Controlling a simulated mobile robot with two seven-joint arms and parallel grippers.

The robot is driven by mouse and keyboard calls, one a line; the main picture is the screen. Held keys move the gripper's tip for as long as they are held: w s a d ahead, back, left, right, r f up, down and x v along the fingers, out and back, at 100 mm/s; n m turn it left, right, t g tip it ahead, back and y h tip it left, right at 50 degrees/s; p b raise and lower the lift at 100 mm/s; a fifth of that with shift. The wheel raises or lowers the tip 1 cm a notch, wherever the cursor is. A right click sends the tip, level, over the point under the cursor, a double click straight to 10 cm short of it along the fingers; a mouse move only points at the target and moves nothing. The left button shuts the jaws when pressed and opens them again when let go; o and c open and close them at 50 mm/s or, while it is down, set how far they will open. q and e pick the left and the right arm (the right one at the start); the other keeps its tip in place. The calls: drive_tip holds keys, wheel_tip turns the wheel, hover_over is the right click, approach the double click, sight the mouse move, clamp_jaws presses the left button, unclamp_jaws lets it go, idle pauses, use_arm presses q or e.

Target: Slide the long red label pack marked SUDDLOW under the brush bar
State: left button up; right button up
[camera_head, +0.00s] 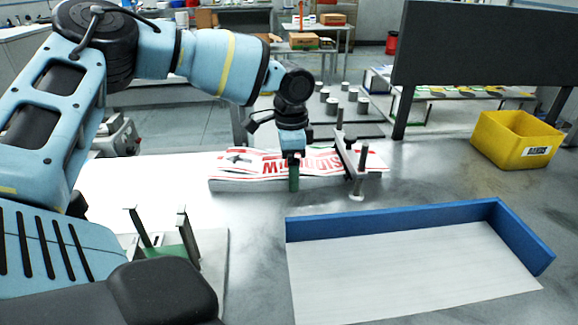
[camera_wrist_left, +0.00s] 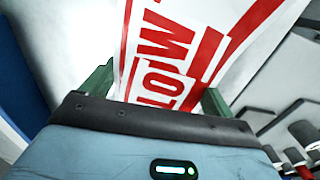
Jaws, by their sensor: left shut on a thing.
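The long red-and-white label pack (camera_head: 262,166) lies at the back of the bench, with large red letters on top. In the left wrist view the pack (camera_wrist_left: 180,45) shows letters ending in "LOW". My left gripper (camera_head: 293,180) points down and is shut on the pack, its green fingers on either side in the left wrist view (camera_wrist_left: 156,92). The dark brush bar (camera_head: 347,158) crosses at the right, between upright posts. Red-and-white print shows on both sides of the bar; whether it is all one pack I cannot tell.
A blue-walled tray (camera_head: 390,222) with a pale floor stands at the front right. A yellow bin (camera_head: 515,138) is at the far right, near a dark panel (camera_head: 485,45). The bench between is clear.

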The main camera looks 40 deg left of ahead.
use_arm(q)
drive_tip(key=o, duration=1.3)
drive_tip(key=shift+o, duration=0.2)
drive_tip(key=shift+r, duration=4)
